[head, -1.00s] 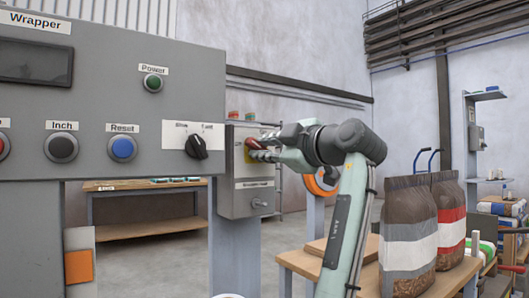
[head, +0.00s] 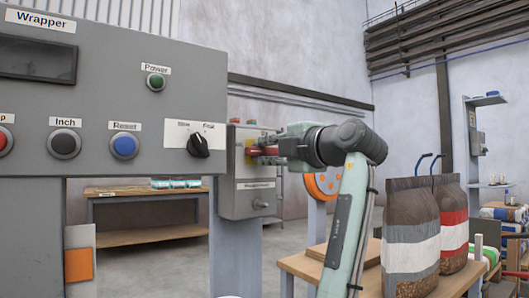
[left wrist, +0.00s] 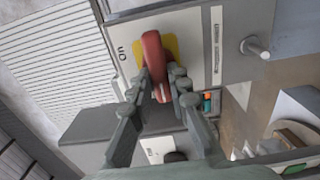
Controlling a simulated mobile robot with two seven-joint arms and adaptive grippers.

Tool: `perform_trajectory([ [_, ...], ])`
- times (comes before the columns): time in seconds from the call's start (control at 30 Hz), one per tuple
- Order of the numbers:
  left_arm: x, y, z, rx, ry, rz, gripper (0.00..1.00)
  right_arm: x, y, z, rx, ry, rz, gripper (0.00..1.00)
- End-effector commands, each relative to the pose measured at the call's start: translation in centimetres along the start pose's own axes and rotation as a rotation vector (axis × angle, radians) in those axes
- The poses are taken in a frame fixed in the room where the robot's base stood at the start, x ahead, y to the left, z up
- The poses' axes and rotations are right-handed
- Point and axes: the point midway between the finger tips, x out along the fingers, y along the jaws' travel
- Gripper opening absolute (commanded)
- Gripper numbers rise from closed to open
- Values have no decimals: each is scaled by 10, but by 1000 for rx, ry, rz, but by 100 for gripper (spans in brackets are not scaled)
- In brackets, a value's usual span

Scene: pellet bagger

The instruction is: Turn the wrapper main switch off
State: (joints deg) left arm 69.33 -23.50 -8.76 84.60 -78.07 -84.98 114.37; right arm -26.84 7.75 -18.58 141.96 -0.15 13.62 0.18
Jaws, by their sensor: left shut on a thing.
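The wrapper main switch is a red handle on a yellow plate, on the front of a grey box (head: 247,202) right of the Wrapper panel. In the head view the red handle (head: 268,151) points out toward my left gripper (head: 264,153), whose fingers are shut on it. In the left wrist view the red handle (left wrist: 153,52) lies between the two fingers of my left gripper (left wrist: 163,82), over the yellow plate (left wrist: 173,48). An "ON" mark shows beside the plate. The fingers hide part of the handle. My right gripper is not in view.
Filled bags (head: 411,235) stand on a wooden table at the right. A workbench (head: 145,193) stands behind.

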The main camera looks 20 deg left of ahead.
Motion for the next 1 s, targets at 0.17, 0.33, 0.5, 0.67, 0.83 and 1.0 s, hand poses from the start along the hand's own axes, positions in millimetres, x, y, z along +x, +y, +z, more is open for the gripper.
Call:
perform_trajectory([
  [0.17, 1, 2, 1, -7, -4, 5, 0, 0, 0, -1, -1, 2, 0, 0],
  [0.33, 1, 2, 1, -7, -4, 5, 0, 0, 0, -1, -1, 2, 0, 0],
  [0.5, 1, 2, 1, -6, -4, 5, 32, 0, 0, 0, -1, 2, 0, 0],
  [0.67, 1, 1, 0, -5, -2, 3, 38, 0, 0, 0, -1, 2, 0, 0],
  [0.83, 0, 1, 0, -5, -2, 2, 38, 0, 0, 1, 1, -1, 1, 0],
  [1.0, -12, 2, 1, -5, -2, 4, 38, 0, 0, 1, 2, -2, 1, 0],
])
